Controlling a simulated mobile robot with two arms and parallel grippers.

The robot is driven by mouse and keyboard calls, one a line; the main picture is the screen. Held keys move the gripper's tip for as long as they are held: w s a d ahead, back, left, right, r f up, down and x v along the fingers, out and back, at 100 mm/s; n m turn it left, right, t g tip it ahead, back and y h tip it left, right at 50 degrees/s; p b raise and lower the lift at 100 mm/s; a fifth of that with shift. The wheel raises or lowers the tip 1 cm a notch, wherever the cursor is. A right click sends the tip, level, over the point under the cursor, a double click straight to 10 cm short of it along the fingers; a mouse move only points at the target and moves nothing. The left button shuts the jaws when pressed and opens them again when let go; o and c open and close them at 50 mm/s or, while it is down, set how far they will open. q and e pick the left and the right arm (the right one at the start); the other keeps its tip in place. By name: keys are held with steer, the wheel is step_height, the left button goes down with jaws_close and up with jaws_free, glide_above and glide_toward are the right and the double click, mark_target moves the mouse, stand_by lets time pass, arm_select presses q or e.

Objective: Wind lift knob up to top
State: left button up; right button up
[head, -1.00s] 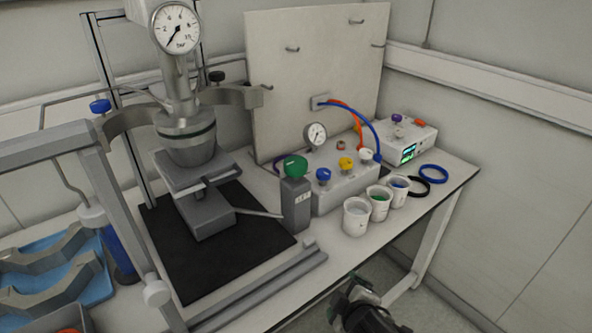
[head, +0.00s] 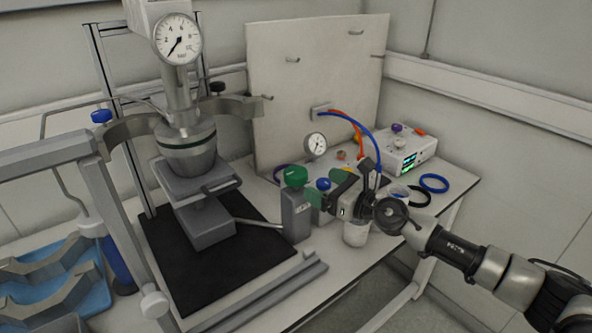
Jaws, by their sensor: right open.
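The green lift knob (head: 296,176) sits on top of a grey post (head: 295,212) on the bench. A thin rod runs from the post to the grey lift (head: 207,222). The lift's plate (head: 195,188) is under the steel reactor vessel (head: 190,160); I cannot tell whether they touch. My right gripper (head: 322,190) is open and empty, just right of the knob and apart from it, its green-padded fingers pointing left. It partly hides the valve box and the cups. My left gripper is not in view.
A gauge (head: 315,145) and blue and orange hoses stand behind my right gripper. A white cup (head: 355,235) is below it. A blue ring (head: 434,183) lies at the right. Grey rails (head: 270,290) lie along the front edge. Open clamp halves (head: 235,106) flank the vessel's top.

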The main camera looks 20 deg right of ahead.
mark_target(295, 171)
steer(key=x, duration=0.9)
steer(key=shift+r, duration=0.1)
steer(key=c, duration=0.9)
steer(key=shift+r+p, duration=0.1)
steer(key=shift+p, duration=0.3)
steer(key=m+t+h+p, duration=0.1)
steer(key=m+h+p, duration=0.2)
steer(key=p, duration=0.4)
steer(key=m+t+h+p, duration=0.2)
steer(key=m+h+p, duration=0.1)
steer(key=h+p, duration=0.3)
steer(key=shift+r+p, duration=0.15)
steer(key=shift+p, duration=0.7)
steer(key=shift+m+h, duration=0.5)
steer(key=shift+h, duration=0.2)
steer(key=m+h, duration=0.1)
steer(key=h, duration=0.1)
steer(key=shift+f+m+h+p, duration=0.25)
steer(key=shift+m+h+p, duration=0.05)
steer(key=shift+m, duration=0.1)
steer(key=shift+m+g+h+b, duration=0.4)
steer(key=shift+m+g+h, duration=0.4)
steer(key=shift+m+h, duration=1)
steer(key=shift+c, duration=0.2)
